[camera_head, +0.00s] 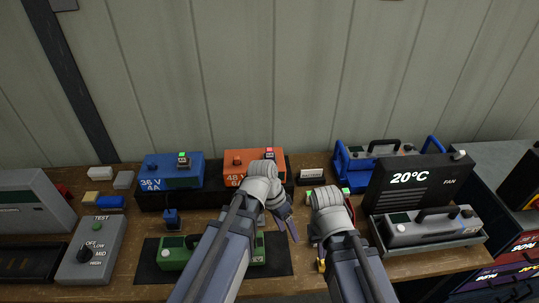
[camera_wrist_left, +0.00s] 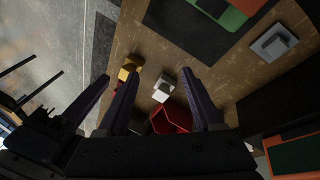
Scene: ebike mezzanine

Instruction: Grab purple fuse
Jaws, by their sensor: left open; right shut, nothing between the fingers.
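I cannot make out a purple fuse in either view. My left gripper (camera_head: 284,216) is over the middle of the bench in the head view, its dark purplish fingers apart and pointing down. In the left wrist view its open fingers (camera_wrist_left: 162,92) spread above a small white-and-grey block (camera_wrist_left: 162,86); I see nothing held. A yellow block (camera_wrist_left: 130,66) lies beside it, and a red open container (camera_wrist_left: 172,118) is partly hidden between the fingers. My right gripper (camera_head: 326,200) is just right of the left one; its fingertips are mostly hidden by its wrist.
Blue (camera_head: 171,172) and orange (camera_head: 252,166) power units stand at the back. A green device (camera_head: 172,255) lies on a dark mat in front. A grey dial box (camera_head: 91,250) stands left.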

